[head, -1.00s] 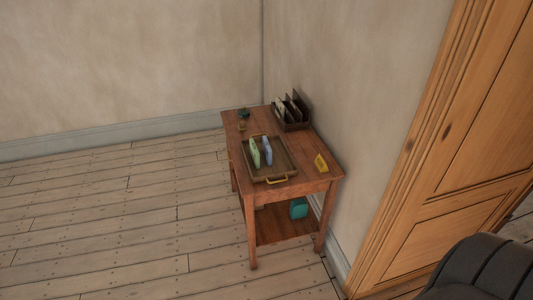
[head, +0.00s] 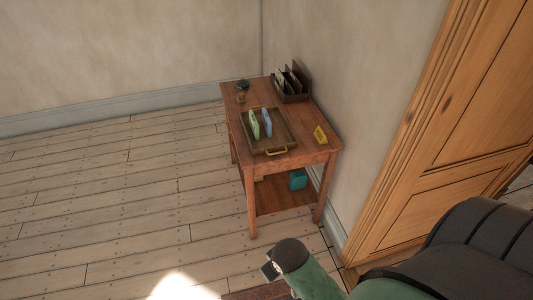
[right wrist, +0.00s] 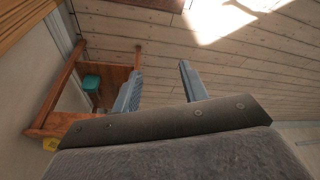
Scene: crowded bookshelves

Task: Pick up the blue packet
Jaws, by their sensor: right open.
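The blue packet (head: 266,122) stands upright in a brown tray (head: 288,139) on a small wooden table (head: 313,153). A green packet (head: 254,125) stands just left of it in the same tray. My right arm comes in at the bottom of the head view, well in front of the table and apart from it. In the right wrist view my right gripper (right wrist: 158,88) is open, with nothing between its two fingers. The blue packet cannot be made out in the right wrist view. My left gripper is not in view.
A dark holder with several upright items (head: 293,88) stands at the table's back right. A yellow object (head: 320,136) lies near the right edge. A teal box (head: 298,180) is on the lower shelf. Wall and wooden door (head: 465,130) bound the right. Floor left is clear.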

